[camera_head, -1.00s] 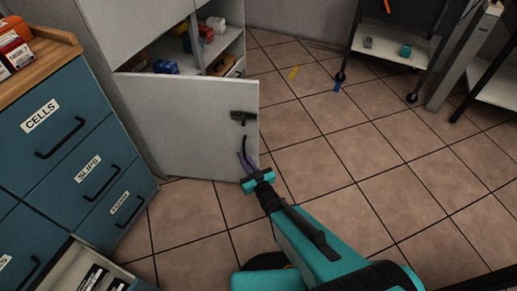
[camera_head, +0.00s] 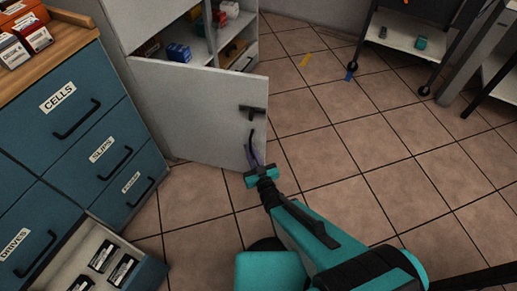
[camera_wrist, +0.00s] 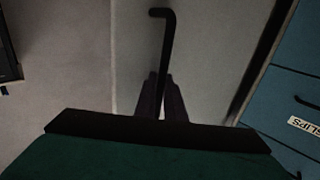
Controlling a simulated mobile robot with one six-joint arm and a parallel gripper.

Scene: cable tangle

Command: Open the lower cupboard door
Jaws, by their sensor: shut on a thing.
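The lower cupboard door (camera_head: 190,112) is a pale grey panel standing ajar, swung out from the cupboard, with the shelves behind it showing over its top edge. A dark bar handle (camera_wrist: 167,45) runs along the door in the wrist view. My gripper (camera_wrist: 160,92) has its two dark fingers on either side of this handle's lower part, shut on it. In the head view my gripper (camera_head: 253,152) is at the door's free edge, low on its outer face. A black fitting (camera_head: 252,112) sits above it near the same edge.
Blue drawers (camera_head: 78,115) stand to the left of the door, with a lower drawer (camera_head: 75,265) pulled out and holding dark boxes. Blue and red items lie on the cupboard shelves.

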